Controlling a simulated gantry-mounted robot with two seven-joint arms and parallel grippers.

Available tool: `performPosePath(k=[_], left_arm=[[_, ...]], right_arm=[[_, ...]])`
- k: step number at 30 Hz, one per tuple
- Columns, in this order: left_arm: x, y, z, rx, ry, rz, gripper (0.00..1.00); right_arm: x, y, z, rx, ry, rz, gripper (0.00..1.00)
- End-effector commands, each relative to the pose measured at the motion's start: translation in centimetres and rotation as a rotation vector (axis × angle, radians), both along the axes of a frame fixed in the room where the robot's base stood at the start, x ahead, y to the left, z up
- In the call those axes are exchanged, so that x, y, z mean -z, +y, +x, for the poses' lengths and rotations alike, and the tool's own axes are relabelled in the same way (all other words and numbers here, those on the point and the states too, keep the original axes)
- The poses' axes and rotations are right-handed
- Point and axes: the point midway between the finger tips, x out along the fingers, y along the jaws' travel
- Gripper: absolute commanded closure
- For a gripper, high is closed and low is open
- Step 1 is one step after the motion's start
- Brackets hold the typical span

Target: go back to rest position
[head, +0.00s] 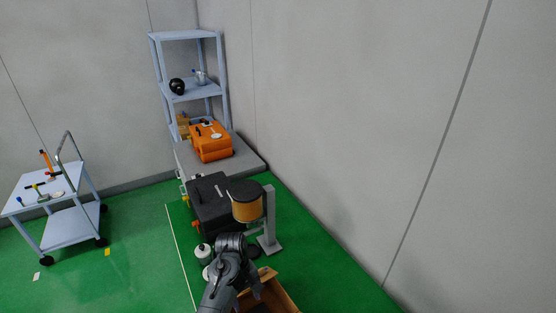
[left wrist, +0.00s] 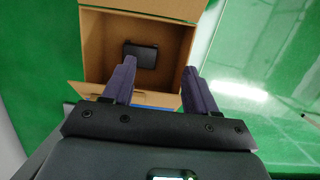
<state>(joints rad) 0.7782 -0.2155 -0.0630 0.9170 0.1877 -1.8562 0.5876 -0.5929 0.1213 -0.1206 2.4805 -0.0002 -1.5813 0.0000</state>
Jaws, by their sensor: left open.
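My left gripper (left wrist: 158,78) is open in the left wrist view, with its two dark fingers apart and nothing between them. It is over the near edge of an open cardboard box (left wrist: 95,45). A small black item (left wrist: 141,54) lies inside the box. In the head view my left arm reaches in at the bottom centre, and the left gripper (head: 256,290) is partly seen at the box (head: 283,292). My right gripper is in neither view.
A black case (head: 206,205) and a stand with an orange-brown cylinder (head: 247,207) are just beyond my arm. An orange case (head: 210,142) sits on a grey platform by a shelf rack (head: 187,36). A cart (head: 68,225) is at left.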

Motion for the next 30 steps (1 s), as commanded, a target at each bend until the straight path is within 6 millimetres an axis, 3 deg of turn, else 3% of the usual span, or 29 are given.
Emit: performPosePath(k=[11, 14, 18, 24, 30], left_arm=[[5.5, 4.6, -4.7, 0.082, -0.117, 0.002, 0.43], [7.2, 6.4, -7.4, 0.128, -0.163, 0.014, 0.43], [8.9, 9.2, -12.8, 0.227, -0.242, 0.046, 0.43], [8.3, 11.8, -21.3, 0.405, -0.352, 0.1, 0.43], [5.6, 12.6, -27.5, 0.558, -0.431, 0.133, 0.43]], right_arm=[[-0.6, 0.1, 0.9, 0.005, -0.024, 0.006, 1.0], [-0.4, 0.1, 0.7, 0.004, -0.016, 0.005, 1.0], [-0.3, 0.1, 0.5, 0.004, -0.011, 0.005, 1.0], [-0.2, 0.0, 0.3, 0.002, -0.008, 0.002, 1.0], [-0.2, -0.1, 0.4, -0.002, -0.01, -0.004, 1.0]])
